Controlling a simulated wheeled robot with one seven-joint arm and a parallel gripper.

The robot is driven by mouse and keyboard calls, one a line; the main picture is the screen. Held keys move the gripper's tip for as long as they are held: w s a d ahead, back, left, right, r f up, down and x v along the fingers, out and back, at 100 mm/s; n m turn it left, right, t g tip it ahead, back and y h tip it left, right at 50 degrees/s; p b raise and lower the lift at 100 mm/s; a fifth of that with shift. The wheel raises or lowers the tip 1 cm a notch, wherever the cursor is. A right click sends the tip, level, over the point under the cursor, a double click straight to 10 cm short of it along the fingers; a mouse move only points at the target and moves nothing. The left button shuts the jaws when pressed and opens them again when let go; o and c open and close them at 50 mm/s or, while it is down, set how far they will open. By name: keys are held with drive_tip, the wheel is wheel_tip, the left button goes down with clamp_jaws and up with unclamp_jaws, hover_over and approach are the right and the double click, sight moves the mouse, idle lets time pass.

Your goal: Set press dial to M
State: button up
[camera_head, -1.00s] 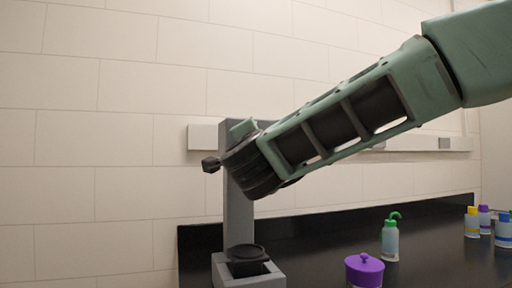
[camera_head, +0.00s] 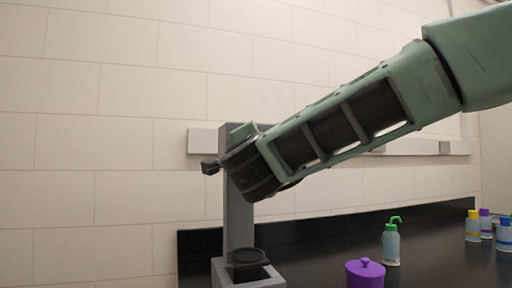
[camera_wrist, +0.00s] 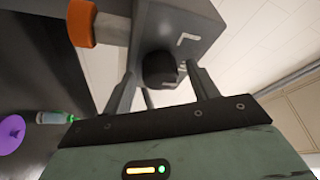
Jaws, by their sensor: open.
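The grey press stands at the left end of the counter in the head view, with its upright column (camera_head: 238,215) and black lower plate (camera_head: 247,257). My arm hides most of its top there. In the wrist view, the black round press dial (camera_wrist: 158,68) is on the grey press head (camera_wrist: 180,22). White marks lie beside the dial, one angled like an L; I cannot read the dial's setting. My gripper (camera_wrist: 161,76) is open, with one finger on each side of the dial. I cannot tell whether the fingers touch it.
An orange-ended part (camera_wrist: 80,22) sticks out beside the press head. A purple lidded jar (camera_head: 365,274) and a green-topped bottle (camera_head: 391,244) stand on the black counter (camera_head: 320,232). Several small bottles stand far right. The pale wall is close behind the press.

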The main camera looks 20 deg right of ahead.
drive_tip(key=b+v, duration=0.2)
drive_tip(key=v, duration=1.5)
drive_tip(key=shift+s, duration=0.2)
drive_tip(key=w+a+f+n+g+y, duration=0.1)
drive_tip(key=a+f+n+g+y, duration=0.3)
drive_tip(key=a+f+n+y, duration=0.9)
drive_tip(key=s+f+n+g+y, duration=0.1)
drive_tip(key=s+f+n+g, duration=0.2)
drive_tip(key=f+n+g, duration=0.35)
drive_tip(key=s+d+f+n+g+h, duration=0.2)
drive_tip(key=s+d+f+g+h, duration=0.15)
drive_tip(key=s+d+f, duration=0.45)
drive_tip(key=s+d+f+n+g+h, duration=0.2)
drive_tip(key=s+d+f+g, duration=0.3)
drive_tip(key=f, duration=0.5)
wheel_tip(320, 180, up, 12)
drive_tip(key=s+p, duration=0.2)
drive_tip(key=p, duration=1)
drive_tip(key=shift+r+h, duration=0.15)
drive_tip(key=shift+h, duration=0.3)
